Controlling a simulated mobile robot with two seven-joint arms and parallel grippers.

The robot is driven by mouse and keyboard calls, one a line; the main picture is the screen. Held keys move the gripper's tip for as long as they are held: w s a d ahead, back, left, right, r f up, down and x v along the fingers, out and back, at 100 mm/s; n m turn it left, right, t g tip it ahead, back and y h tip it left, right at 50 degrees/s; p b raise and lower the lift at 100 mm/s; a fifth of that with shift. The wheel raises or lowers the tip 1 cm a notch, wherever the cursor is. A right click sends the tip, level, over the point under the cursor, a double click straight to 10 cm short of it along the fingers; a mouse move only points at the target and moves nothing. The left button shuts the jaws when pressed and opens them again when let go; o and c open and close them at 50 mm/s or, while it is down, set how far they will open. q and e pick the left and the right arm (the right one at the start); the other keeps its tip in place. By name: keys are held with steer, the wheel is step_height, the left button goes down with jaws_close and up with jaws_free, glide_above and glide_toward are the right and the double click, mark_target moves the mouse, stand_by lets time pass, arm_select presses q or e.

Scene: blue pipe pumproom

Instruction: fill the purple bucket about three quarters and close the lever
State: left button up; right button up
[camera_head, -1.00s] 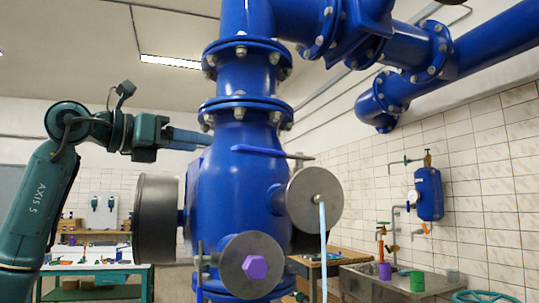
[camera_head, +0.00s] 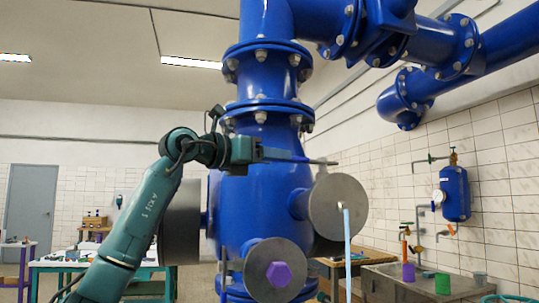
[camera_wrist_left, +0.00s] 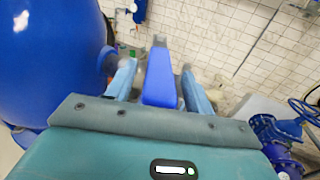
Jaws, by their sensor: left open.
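The lever (camera_head: 300,159) is a blue handle on the front of the big blue valve body. In the left wrist view the blue lever (camera_wrist_left: 161,78) lies between the fingers. My left gripper (camera_head: 283,154) is open around it; the light-blue fingers (camera_wrist_left: 161,88) stand apart on both sides. I cannot tell whether either finger touches it. A pale blue stream (camera_head: 347,245) runs down from the round grey outlet plate (camera_head: 335,200) and leaves the picture at the bottom. A small purple container (camera_head: 408,272) stands by the right wall; I cannot tell if it is the bucket. The stream's landing place is hidden.
A blue tank (camera_head: 455,193) hangs on the tiled wall. A green container (camera_head: 442,284) stands near the purple one. A workbench (camera_head: 75,265) stands at the left.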

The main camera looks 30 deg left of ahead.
arm_select(q)
jaws_close()
stand_by(0.7)
